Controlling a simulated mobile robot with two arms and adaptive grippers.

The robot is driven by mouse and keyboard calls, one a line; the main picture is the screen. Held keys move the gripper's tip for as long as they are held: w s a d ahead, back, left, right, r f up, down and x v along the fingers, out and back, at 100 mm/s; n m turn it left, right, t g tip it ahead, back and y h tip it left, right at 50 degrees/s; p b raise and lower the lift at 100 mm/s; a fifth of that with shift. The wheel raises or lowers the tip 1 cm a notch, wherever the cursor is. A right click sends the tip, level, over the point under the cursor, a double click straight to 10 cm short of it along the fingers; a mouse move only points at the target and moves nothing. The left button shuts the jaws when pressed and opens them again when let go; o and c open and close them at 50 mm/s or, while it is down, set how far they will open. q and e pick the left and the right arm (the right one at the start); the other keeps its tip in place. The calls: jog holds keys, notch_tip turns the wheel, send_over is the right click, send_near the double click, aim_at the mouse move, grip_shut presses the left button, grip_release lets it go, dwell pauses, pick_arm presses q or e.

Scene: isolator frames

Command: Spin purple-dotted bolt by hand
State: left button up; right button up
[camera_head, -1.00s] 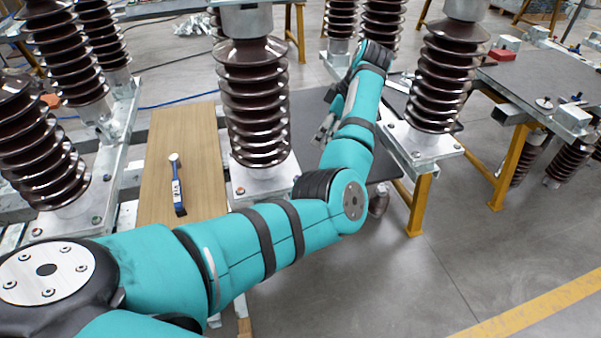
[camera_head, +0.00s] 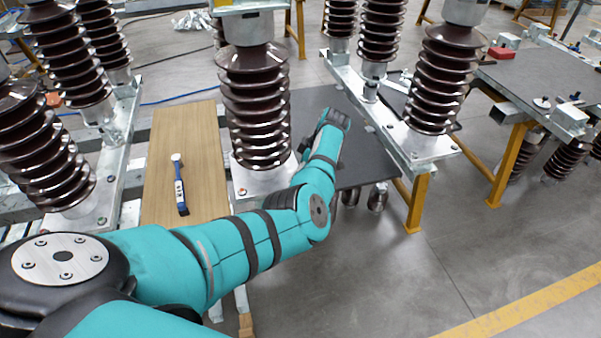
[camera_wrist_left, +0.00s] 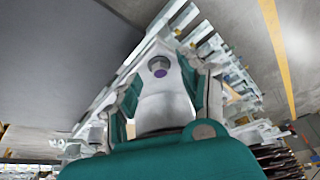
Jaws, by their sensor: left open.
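The purple-dotted bolt (camera_wrist_left: 159,67) shows in the left wrist view as a grey hex head with a purple mark, on a pale metal part. My left gripper (camera_wrist_left: 165,88) is open, with its fingers to either side of the bolt in that view. I cannot tell whether they touch it. In the head view my left arm reaches across, and the left gripper (camera_head: 305,148) is small and partly hidden beside the base of the middle insulator (camera_head: 255,110). The purple dot cannot be made out there. My right gripper is not in view.
A wooden board (camera_head: 158,140) carries a blue-and-white tool (camera_head: 180,187). A dark tabletop (camera_head: 365,160) lies behind my wrist. More brown insulators (camera_head: 437,85) stand on metal rails at both sides. Open floor (camera_head: 370,270) lies at the front right.

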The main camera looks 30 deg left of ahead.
pick_arm(q)
jog(key=shift+a+f, duration=0.1)
jog(key=shift+f, duration=0.2)
grip_shut()
jog(key=shift+s+r+m+p, duration=0.1)
jog(key=shift+r+m+p, duration=0.1)
jog(key=shift+m+p, duration=0.4)
jog(key=m+t+p, duration=0.1)
jog(key=p, duration=0.1)
jog(key=m+p, duration=0.2)
jog(key=shift+s+r+m+t+p, duration=0.1)
jog(key=shift+s+m+t+p, duration=0.1)
jog(key=shift+m+t+p, duration=0.7)
jog(key=shift+m+p, duration=0.5)
jog(key=shift+p, duration=0.05)
jog(key=shift+f+m+t+h+p, duration=0.2)
jog(key=shift+m+t+h+p, duration=0.15)
jog(key=shift+m+p, duration=0.7)
